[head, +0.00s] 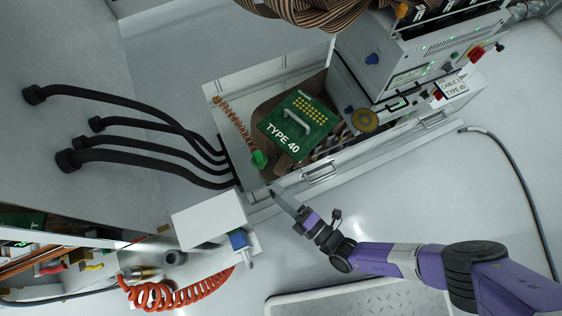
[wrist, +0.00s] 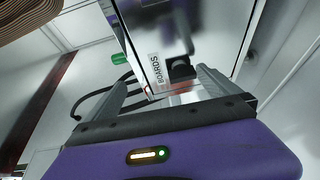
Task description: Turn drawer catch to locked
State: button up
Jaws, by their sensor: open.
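The white drawer (head: 385,146) stands open, with its bar handle (head: 320,173) on the front. In the wrist view its front face (wrist: 152,45) carries a "BOARDS" label and a small black catch-like part (wrist: 181,68) beside it. I cannot tell how that part is turned. My gripper (head: 274,192) is at the near left end of the drawer front. In the wrist view my gripper (wrist: 165,80) is open, its fingers either side of the label and black part, with nothing held. I cannot tell whether a finger touches the face. The head view does not show the catch clearly.
A green "TYPE 40" board (head: 300,124) and a green knob (head: 259,159) are inside the drawer. A white box (head: 208,220) stands left of my gripper. Black cables (head: 150,155) run in from the left. Grey floor (head: 420,200) is open at right.

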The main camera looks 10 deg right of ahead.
jog(key=shift+t, duration=0.3)
notch_tip(320, 180, up, 16)
jog(key=p, duration=0.7)
jog(key=shift+w+r, duration=0.1)
jog(key=shift+r, duration=0.15)
jog(key=shift+c, duration=0.9)
